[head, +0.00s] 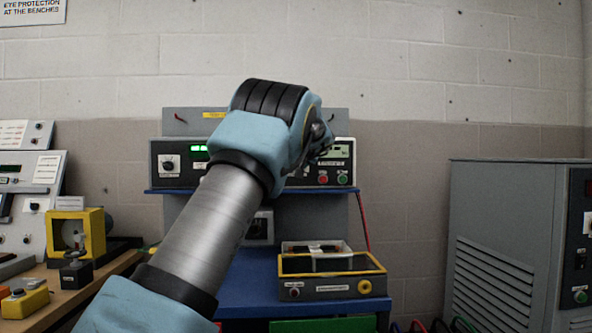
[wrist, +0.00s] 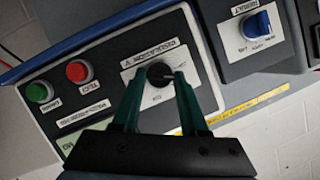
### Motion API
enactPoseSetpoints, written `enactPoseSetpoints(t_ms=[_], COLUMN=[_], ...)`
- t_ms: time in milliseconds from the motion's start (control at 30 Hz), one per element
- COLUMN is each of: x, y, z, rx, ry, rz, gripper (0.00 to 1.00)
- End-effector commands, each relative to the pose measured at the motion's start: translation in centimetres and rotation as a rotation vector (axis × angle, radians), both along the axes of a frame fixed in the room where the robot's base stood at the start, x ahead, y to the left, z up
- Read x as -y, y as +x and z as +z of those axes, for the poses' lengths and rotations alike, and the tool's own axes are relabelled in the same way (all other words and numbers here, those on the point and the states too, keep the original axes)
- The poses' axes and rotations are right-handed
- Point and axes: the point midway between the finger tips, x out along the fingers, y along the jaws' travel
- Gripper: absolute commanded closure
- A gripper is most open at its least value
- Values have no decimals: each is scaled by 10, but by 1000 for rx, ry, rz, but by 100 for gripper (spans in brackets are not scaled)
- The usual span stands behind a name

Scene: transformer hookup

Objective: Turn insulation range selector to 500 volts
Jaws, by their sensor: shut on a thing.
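The range selector is a black round knob (wrist: 159,72) on a white plate (wrist: 150,50) with small print around it, in the wrist view. It sits on the dark front panel of the tester (wrist: 115,65). My gripper (wrist: 160,80) has its two green fingers on either side of the knob, shut on it. The knob's pointer and the 500 volt mark are too small and covered to read. In the head view the tester (head: 340,165) stands on the shelf at right, and my arm hides the selector and most of my gripper.
Beside the selector are a red button (wrist: 78,72) and a green button (wrist: 38,92). A neighbouring unit has a blue knob (wrist: 256,24). In the head view a yellow-rimmed box (head: 330,283) stands on the blue bench below, and a grey cabinet (head: 505,240) stands at right.

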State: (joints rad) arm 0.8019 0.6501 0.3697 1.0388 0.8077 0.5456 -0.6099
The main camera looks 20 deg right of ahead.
Motion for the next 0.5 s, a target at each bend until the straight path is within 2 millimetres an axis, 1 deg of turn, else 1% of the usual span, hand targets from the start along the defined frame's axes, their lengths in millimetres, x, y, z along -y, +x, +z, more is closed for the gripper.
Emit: enactPoseSetpoints(t_ms=[33,500], x=[2,5], y=[0,-1], z=[-4,-7], rx=[10,93], ry=[45,486], rz=[-2,-1], gripper=[100,100])
